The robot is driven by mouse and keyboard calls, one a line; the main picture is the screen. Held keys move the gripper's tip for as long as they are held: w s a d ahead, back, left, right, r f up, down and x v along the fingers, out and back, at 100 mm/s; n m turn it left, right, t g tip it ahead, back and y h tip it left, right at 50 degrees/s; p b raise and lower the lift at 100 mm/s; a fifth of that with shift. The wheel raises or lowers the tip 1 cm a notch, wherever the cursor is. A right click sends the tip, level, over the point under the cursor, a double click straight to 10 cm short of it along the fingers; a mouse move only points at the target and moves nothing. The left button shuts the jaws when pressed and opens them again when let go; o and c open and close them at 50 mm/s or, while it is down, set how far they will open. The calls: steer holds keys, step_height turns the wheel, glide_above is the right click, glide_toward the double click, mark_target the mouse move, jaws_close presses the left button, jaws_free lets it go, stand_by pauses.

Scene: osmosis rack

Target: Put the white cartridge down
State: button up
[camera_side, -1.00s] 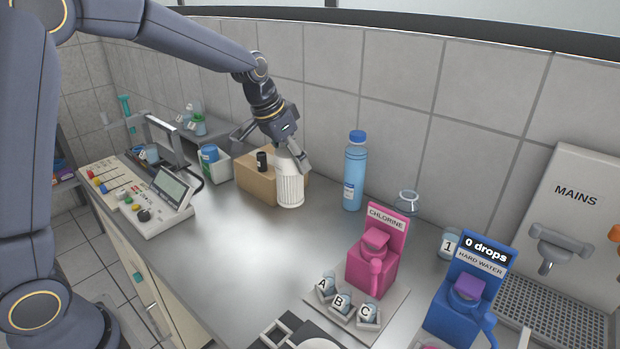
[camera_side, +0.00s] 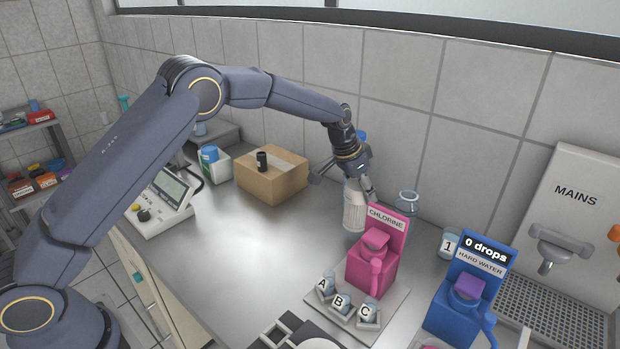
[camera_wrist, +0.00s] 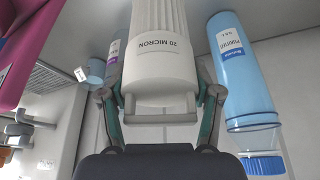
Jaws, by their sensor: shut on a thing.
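The white cartridge (camera_side: 354,213) hangs below my gripper (camera_side: 358,188), just left of the pink chlorine dispenser in the side view. In the wrist view the cartridge (camera_wrist: 160,75) fills the upper middle, with "20 MICRON" printed on it. My gripper (camera_wrist: 160,118) is shut on the cartridge's end, one finger on each side. The cartridge looks close to upright. I cannot tell whether its lower end touches the counter (camera_side: 260,250).
The pink chlorine dispenser (camera_side: 372,268) stands close by, with cups A, B and C before it. The blue bottle (camera_wrist: 240,75) is very near my gripper. A flask (camera_side: 408,203) stands behind. A cardboard box (camera_side: 270,184) is left. The counter's middle is clear.

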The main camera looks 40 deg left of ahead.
mark_target(362, 201)
steer(key=shift+w+f, duration=0.4)
steer(key=shift+f, duration=1.6)
steer(key=shift+f, duration=0.2)
steer(key=o, duration=1.1)
steer(key=shift+o, duration=0.2)
steer(key=shift+r, duration=0.1)
